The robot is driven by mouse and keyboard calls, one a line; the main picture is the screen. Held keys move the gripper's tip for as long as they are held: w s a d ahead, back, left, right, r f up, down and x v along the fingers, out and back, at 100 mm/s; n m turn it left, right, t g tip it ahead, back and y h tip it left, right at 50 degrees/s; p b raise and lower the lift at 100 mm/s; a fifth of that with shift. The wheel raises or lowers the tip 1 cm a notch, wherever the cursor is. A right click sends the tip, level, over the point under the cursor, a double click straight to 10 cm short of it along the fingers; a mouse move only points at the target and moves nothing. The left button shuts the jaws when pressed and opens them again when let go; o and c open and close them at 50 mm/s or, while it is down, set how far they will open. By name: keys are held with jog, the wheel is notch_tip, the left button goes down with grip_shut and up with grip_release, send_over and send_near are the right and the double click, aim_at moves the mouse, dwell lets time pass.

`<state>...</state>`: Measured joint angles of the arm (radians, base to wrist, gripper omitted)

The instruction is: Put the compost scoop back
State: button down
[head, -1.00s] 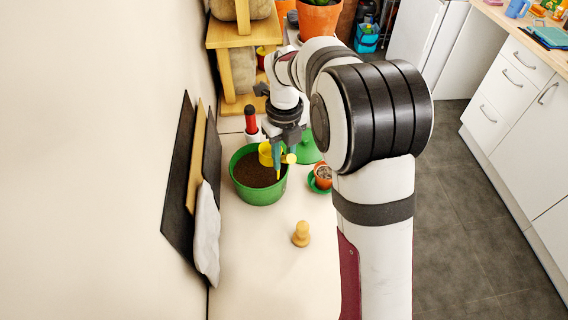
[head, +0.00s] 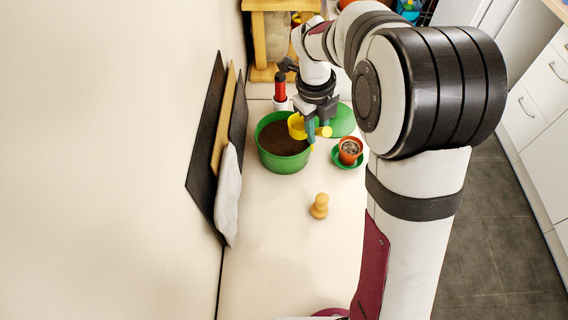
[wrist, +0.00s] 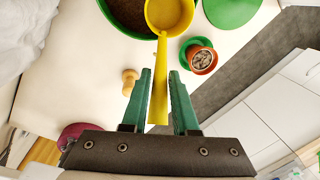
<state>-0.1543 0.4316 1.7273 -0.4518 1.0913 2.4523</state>
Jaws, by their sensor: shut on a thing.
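The yellow compost scoop (head: 296,125) is held in my gripper (head: 311,133), at the right rim of a green tub (head: 285,163) of dark compost in the head view. In the wrist view, the scoop's round cup (wrist: 168,14) overlaps the tub's edge, and its handle runs down between the teal fingers of my gripper (wrist: 160,85). The gripper is shut on the handle. The cup's inside looks plain yellow, with no compost visible. I cannot tell how high the scoop is above the tub. A green lid (head: 343,121) lies right of the tub.
A terracotta pot (head: 350,145) on a green saucer stands right of the tub. A small wooden tool (head: 319,206) stands nearer on the pale worktop. A red-handled tool (head: 280,86) stands behind the tub. Boards (head: 205,145) lean on the left wall. The front worktop is mostly clear.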

jog(key=s+d+n+y, duration=0.2)
jog(key=s+d+n, duration=0.3)
jog(key=s+n, duration=0.85)
jog(key=shift+w+a+f+n+t, duration=0.1)
jog(key=shift+w+a+f+n, duration=0.45)
jog(key=shift+w+a+f, duration=0.9)
jog(key=shift+w+a+f+n+t, duration=0.1)
jog(key=shift+w+a+f+n, duration=0.55)
jog(key=shift+a+f, duration=1.5)
jog(key=shift+w+a+f+n+t, duration=0.1)
jog(key=shift+w+a+f+n, duration=0.35)
jog(key=shift+w+a+f, duration=1.05)
jog(key=shift+s+a+f, duration=0.2)
jog(key=shift+s+f, duration=0.1)
jog(key=shift+f, duration=0.1)
jog(key=c, duration=0.7)
grip_release()
